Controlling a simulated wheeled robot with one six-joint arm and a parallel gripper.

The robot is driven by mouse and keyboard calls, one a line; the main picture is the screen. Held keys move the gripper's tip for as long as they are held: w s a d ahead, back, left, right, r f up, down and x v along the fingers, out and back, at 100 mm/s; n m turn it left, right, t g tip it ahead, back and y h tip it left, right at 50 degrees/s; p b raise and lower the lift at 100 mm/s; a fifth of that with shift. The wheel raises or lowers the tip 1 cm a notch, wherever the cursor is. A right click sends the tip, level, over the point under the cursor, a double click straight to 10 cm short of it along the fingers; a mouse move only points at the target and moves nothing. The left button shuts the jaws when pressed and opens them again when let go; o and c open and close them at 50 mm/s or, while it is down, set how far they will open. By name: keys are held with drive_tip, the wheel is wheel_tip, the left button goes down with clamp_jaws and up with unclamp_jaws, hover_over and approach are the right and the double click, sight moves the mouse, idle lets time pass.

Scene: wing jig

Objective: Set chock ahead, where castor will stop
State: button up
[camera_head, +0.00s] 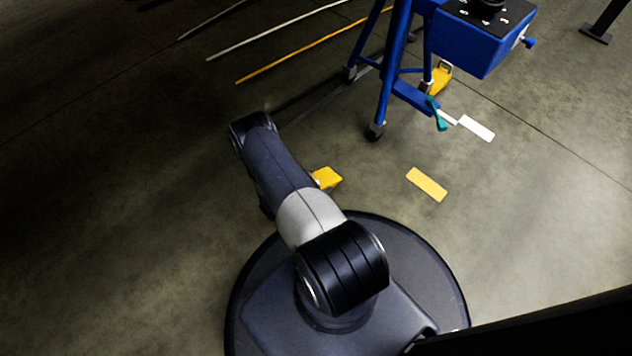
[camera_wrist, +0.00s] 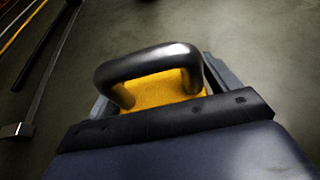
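A yellow chock (camera_wrist: 160,92) with a dark loop handle (camera_wrist: 150,62) fills the space between the fingers of my gripper (camera_wrist: 158,92) in the wrist view. The fingers lie along both sides of it with no clear gap, so my gripper looks shut on it. A yellow chock also shows in the head view (camera_head: 326,179), partly hidden by my arm; its height over the floor is unclear. A castor (camera_head: 375,132) stands under a leg of the blue jig stand (camera_head: 392,65), above and right of that chock. A second yellow chock (camera_head: 440,78) is by the stand.
A yellow floor mark (camera_head: 427,184) and a white floor mark (camera_head: 477,128) lie right of the castor. A green lever or pedal (camera_head: 437,116) sticks out low from the stand. Long rails (camera_head: 300,50) lie at upper left. The floor around the yellow mark is clear.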

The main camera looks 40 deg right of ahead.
drive_tip(key=shift+o, duration=0.9)
drive_tip(key=shift+r, duration=0.1)
drive_tip(key=shift+a+r, duration=0.25)
drive_tip(key=p+v, duration=0.3)
drive_tip(key=v, duration=0.8)
drive_tip(key=shift+a+p, duration=0.2)
drive_tip(key=shift+p, duration=0.2)
drive_tip(key=shift+c, duration=0.2)
